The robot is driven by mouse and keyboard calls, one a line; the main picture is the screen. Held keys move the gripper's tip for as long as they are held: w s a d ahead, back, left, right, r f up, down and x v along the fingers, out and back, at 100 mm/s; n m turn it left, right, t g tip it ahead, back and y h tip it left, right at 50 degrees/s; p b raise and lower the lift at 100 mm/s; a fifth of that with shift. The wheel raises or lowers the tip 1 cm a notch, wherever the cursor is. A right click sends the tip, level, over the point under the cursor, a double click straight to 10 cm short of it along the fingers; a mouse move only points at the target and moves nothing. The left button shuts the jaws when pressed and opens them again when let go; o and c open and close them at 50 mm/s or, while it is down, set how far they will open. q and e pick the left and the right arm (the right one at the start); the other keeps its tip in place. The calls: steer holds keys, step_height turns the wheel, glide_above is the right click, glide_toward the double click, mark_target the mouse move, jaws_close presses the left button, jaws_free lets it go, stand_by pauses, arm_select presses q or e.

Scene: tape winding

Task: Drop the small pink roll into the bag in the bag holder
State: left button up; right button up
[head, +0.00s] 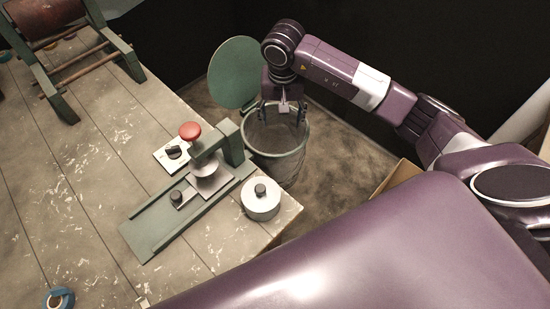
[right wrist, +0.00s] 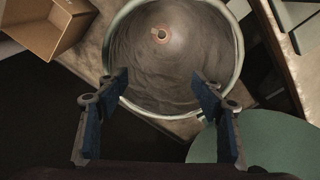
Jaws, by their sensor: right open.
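The bag holder (head: 278,160) is a round bin with a pale green rim and a grey bag inside, standing on the floor beside the table. Its open green lid (head: 234,73) is tilted up at the back. My right gripper (head: 283,108) hangs over the holder's mouth. It also shows in the right wrist view (right wrist: 160,90), with its fingers apart and nothing between them. My left gripper is not in view.
The worn wooden table (head: 90,160) holds a green press with a red knob (head: 190,130), a white round canister (head: 261,201), a wooden rack (head: 80,60) and a blue roll (head: 58,299). A cardboard box (right wrist: 42,22) stands on the floor near the holder.

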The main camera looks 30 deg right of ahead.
step_height(320, 180, up, 12)
steer(key=s, duration=0.1)
steer(key=shift+s+a, duration=0.15)
steer(key=shift+a, duration=0.2)
steer(key=shift+f, duration=0.1)
stand_by(0.3)
